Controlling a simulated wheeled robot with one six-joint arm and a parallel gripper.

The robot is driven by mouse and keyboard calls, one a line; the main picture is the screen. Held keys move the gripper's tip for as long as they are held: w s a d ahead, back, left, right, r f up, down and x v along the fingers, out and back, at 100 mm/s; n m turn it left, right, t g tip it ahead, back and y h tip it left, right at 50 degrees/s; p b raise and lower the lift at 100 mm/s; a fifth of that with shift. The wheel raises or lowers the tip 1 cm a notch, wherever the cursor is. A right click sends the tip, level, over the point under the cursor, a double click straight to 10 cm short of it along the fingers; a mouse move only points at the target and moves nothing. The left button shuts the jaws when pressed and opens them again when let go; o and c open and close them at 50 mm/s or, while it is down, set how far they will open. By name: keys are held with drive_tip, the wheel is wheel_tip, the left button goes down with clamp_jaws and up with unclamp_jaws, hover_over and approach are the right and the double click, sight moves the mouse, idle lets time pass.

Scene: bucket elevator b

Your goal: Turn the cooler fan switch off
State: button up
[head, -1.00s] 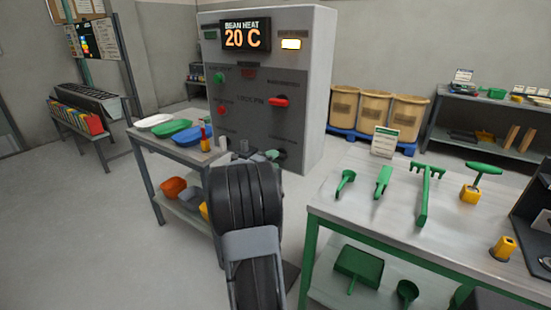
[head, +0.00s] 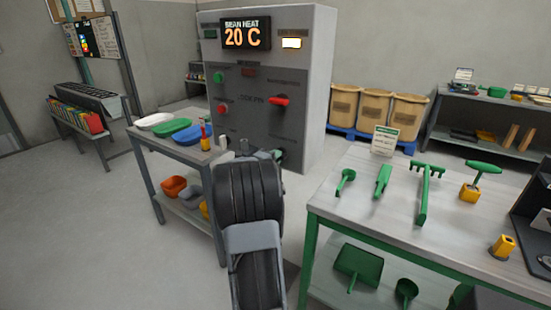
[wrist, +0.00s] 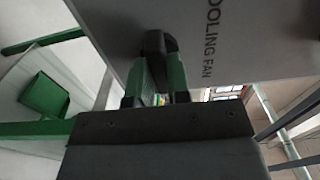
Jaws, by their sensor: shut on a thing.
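The cooler fan switch is a dark knob (wrist: 156,48) on the grey panel, beside lettering that reads "OOLING FAN" in the wrist view. My gripper (wrist: 160,75) has green-sided fingers, one on each side of the knob, and is shut on it. In the head view my gripper (head: 277,155) is at the lower right of the control cabinet (head: 312,90), largely hidden behind my dark arm. The switch is mostly hidden there, so its exact setting cannot be read.
The cabinet also bears a red-handled switch (head: 280,101), a green button (head: 218,77), a red button (head: 222,110) and a lit display (head: 245,35) reading 20 C. A side table (head: 150,142) stands left, a green-framed workbench (head: 330,212) right.

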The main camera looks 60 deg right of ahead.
drive_tip(key=shift+n, duration=0.3)
clamp_jaws()
drive_tip(key=shift+n+p, duration=3.45)
drive_tip(key=shift+n, duration=5.35)
drive_tip(key=o, duration=0.8)
unclamp_jaws()
drive_tip(key=a+b, duration=0.1)
drive_tip(key=a, duration=1.2)
drive_tip(key=shift+a, duration=0.4)
